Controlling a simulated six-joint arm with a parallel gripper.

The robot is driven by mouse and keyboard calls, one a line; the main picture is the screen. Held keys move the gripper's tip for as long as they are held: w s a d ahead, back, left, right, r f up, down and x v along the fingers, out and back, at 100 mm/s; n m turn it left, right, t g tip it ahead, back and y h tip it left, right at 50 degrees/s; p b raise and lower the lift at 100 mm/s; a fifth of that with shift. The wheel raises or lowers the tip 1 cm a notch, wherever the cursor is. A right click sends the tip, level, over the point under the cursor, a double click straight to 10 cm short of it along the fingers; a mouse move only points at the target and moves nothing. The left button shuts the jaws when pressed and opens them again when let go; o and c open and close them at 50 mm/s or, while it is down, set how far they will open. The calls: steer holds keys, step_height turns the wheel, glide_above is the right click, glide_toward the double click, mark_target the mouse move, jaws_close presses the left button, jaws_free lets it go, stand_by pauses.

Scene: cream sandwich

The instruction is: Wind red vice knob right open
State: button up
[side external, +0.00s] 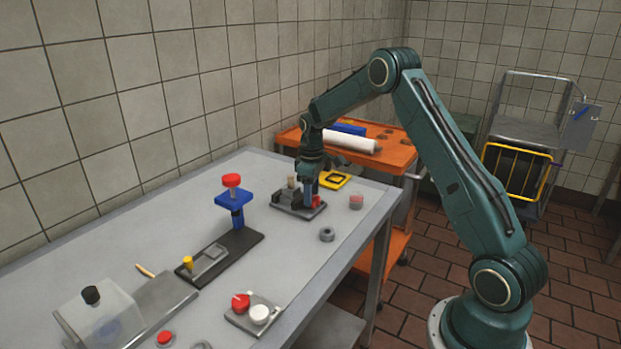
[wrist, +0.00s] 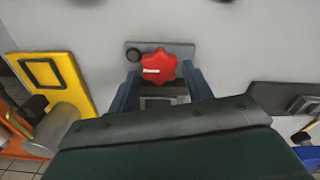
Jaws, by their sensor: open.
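The red vice knob (wrist: 158,66) is a lobed knob with a white mark, in the upper middle of the wrist view. It sits by a grey plate (wrist: 180,50) that also carries a small black knob. My gripper (wrist: 160,70) is open, with one finger on each side of the red knob; I cannot tell whether they touch it. In the side external view my gripper (side external: 309,186) is low over the dark vice (side external: 288,200) at the table's far end. A bit of red (side external: 316,201) shows there beside a blue finger, and the rest is hidden.
A yellow plate (side external: 334,180) lies just beyond the vice. An orange cart (side external: 395,155) stands behind the table.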

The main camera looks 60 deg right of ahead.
mark_target(313, 198)
step_height(313, 198, up, 13)
stand_by(0.6)
steer(key=shift+o, duration=0.4)
steer(key=shift+o, duration=1)
steer(key=m, duration=0.6)
steer(key=shift+s+r, duration=0.1)
steer(key=shift+s, duration=0.15)
steer(key=shift+f, duration=6.9)
steer(key=shift+c, duration=0.4)
steer(key=c, duration=0.9)
